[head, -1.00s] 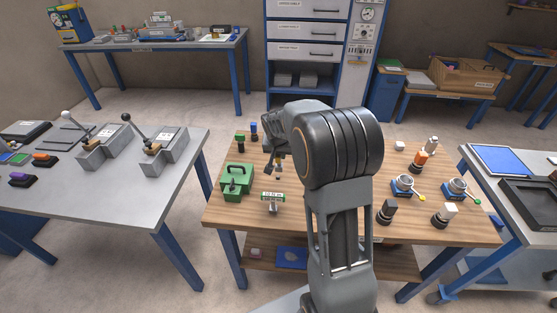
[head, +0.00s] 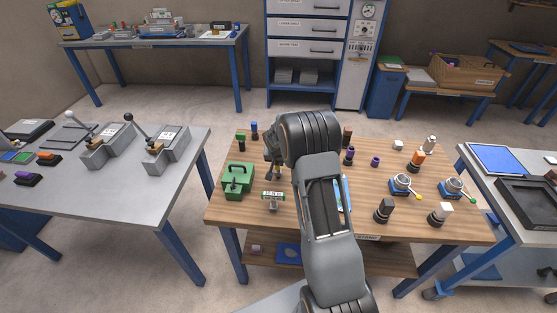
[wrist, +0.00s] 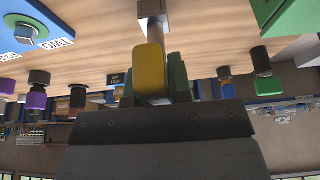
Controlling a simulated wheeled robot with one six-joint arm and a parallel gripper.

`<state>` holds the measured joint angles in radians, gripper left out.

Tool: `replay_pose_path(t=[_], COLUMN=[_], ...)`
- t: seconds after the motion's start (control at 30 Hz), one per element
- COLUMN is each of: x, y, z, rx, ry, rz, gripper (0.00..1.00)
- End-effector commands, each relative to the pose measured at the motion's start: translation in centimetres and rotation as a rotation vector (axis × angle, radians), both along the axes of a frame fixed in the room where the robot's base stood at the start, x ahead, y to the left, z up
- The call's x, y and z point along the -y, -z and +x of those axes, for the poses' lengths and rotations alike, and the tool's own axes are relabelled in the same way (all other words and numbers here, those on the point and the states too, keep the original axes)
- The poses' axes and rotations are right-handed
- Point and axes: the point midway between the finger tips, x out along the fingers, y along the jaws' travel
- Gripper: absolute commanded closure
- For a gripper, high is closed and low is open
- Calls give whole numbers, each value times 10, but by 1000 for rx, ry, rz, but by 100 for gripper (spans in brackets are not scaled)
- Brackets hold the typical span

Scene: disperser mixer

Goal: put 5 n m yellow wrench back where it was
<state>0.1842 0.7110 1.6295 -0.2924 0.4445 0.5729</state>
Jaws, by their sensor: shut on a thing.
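My gripper (head: 275,172) hangs over the left part of the wooden table, between the green case and my forearm in the head view. In the wrist view my gripper (wrist: 151,92) is shut on the yellow wrench handle (wrist: 150,68). A grey metal shank (wrist: 152,18) runs from the handle toward the top of that picture. The wrench cannot be made out in the head view. A small holder with a green-edged label (head: 273,196) stands on the table just in front of my gripper; its wording is too small to read surely.
A green case (head: 237,177) stands left of the holder. Green (head: 240,141) and blue-topped (head: 254,130) posts stand behind it. Two dial devices (head: 403,185) and several knobbed pieces fill the table's right side. My arm covers part of the middle.

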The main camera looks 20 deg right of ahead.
Motion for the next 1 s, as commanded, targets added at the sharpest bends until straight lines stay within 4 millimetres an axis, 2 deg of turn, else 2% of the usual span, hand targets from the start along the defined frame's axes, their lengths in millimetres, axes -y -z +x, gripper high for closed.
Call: replay_pose_path(t=[0.83, 0.87, 1.0], x=[0, 0, 0], y=[11, 12, 12], z=[0, 0, 0], rx=[1, 0, 0], ry=[-2, -2, -1], rz=[0, -1, 0], gripper=[100, 80, 67])
